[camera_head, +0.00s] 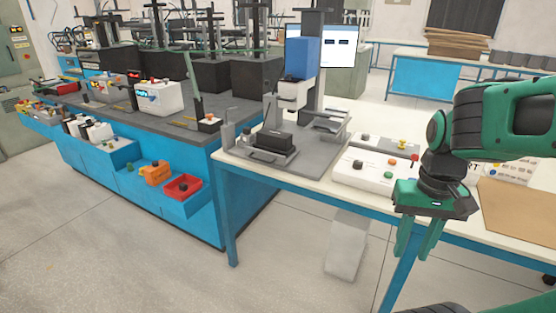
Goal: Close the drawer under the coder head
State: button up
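A blue box-shaped head (301,58) with a pale block (295,93) under it is mounted on a dark column, on a grey base plate (318,160) on the near bench; it looks like the coder head. In front and left of it, a flat grey sliding tray (266,156), which looks like the drawer, sticks out toward the bench's front edge. A black block (273,140) sits on it. How far it is drawn out is hard to tell. My gripper (417,256) points down, open and empty, in front of the bench edge, right of and apart from the tray.
A white control box (372,175) with coloured buttons stands between the base plate and my gripper. A brown board (517,208) lies to the right. A blue bench (190,215) with protruding bins is at left. The floor in front is mostly clear, with a pale block (346,245) under the bench.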

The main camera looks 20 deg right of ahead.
aim_at(265, 155)
jog(key=z, duration=0.15)
jog(key=i, duration=1)
jog(key=u, duration=0.65)
jog(key=k, duration=1.2)
jog(key=z, duration=0.35)
jog(key=i, duration=1.05)
jog(key=u, duration=0.05)
